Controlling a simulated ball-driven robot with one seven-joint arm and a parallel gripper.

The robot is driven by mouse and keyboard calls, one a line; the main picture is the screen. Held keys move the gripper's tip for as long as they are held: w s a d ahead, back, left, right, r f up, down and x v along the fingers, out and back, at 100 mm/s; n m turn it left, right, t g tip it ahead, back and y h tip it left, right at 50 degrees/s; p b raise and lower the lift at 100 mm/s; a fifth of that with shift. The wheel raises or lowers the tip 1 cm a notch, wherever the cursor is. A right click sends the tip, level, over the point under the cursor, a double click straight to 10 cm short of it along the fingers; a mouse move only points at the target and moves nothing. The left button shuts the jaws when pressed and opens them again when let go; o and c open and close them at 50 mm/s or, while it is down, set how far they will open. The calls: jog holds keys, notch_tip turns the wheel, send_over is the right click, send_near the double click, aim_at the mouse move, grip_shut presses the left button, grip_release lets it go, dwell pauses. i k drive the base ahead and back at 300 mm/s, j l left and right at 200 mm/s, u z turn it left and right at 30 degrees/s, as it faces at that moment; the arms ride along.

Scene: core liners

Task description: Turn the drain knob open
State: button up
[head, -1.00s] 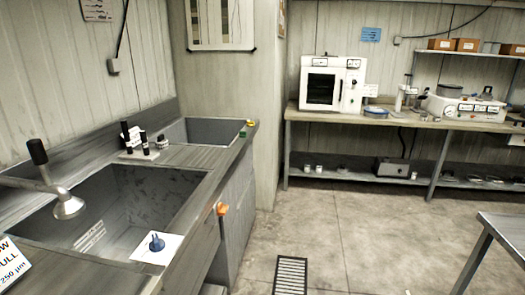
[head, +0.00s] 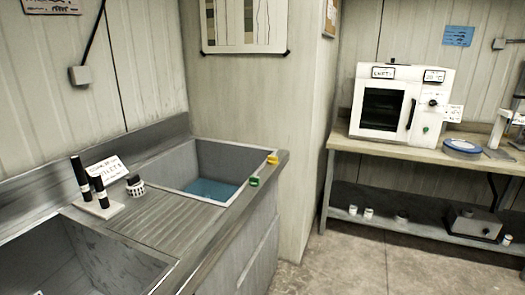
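A yellow knob (head: 272,160) and a green knob (head: 254,182) sit on the right rim of the small sink (head: 215,150). Blue colour that looks like water covers the bottom of this sink. I cannot tell from their look which knob is the drain knob, as no label on them is readable. The large sink (head: 85,265) is partly in view at the lower left. My gripper is not in view.
Black cylinders (head: 80,178) on a white base, a card and a small dark-topped jar (head: 135,185) stand by the ribbed drainboard (head: 165,220). A bench (head: 440,140) with a white oven (head: 400,100) stands at the right. Some floor before it is clear.

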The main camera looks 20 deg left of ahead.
aim_at(271, 160)
jog(key=i+l+u, duration=0.25)
jog(key=i+u, duration=0.15)
jog(key=i, duration=0.2)
jog(key=i+l+u, duration=0.35)
jog(key=i+l, duration=0.1)
jog(key=i, duration=0.1)
